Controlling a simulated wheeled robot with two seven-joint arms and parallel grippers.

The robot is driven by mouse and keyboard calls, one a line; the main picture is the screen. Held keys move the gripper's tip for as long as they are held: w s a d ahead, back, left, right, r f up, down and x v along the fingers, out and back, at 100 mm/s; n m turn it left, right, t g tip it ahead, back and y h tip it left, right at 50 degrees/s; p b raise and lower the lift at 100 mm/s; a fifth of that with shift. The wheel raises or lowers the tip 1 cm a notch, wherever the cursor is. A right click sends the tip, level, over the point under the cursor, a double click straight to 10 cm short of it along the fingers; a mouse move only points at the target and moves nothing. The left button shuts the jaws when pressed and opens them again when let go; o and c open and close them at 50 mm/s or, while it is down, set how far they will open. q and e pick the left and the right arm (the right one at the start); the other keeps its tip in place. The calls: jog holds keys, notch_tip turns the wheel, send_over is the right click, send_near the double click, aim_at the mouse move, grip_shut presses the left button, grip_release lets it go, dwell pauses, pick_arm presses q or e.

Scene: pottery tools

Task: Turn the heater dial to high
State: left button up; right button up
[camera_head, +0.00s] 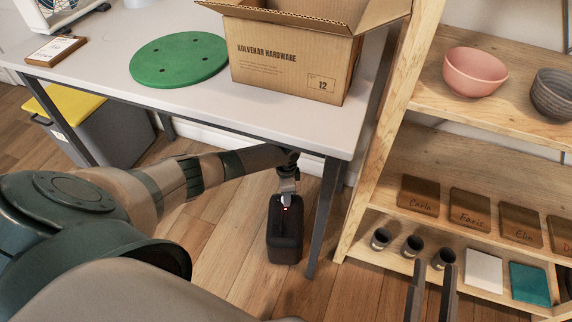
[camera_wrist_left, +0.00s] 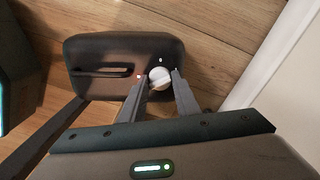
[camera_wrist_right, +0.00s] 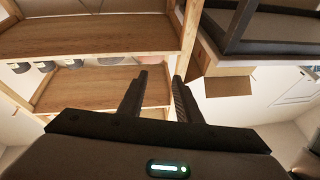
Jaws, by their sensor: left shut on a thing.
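The heater (camera_head: 284,230) is a dark upright box on the wooden floor beside the table leg. In the left wrist view its top (camera_wrist_left: 105,62) shows a long slot, a small red light and a round white dial (camera_wrist_left: 159,77). My left gripper (camera_head: 288,192) reaches down over the heater's top. In the left wrist view its fingers (camera_wrist_left: 158,82) are shut on the dial, one on each side. My right gripper (camera_head: 432,285) is in front of the shelf, empty, its fingers apart; it also shows in the right wrist view (camera_wrist_right: 160,85).
The grey table (camera_head: 190,105) carries a cardboard box (camera_head: 290,55) and a green disc (camera_head: 178,60); its leg (camera_head: 325,215) stands close to the heater. A wooden shelf (camera_head: 385,140) with bowls, plaques and cups is at right. A grey bin (camera_head: 105,130) is at left.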

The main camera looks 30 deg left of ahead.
pick_arm(q)
jog(key=m, duration=0.3)
jog(key=shift+m, duration=3)
jog(key=shift+d+m, duration=0.1)
jog(key=shift+m, duration=1.1)
pick_arm(e)
jog(key=shift+s+r, duration=0.25)
jog(key=shift+r, duration=0.1)
pick_arm(q)
jog(key=o, duration=1)
jog(key=shift+o, duration=0.2)
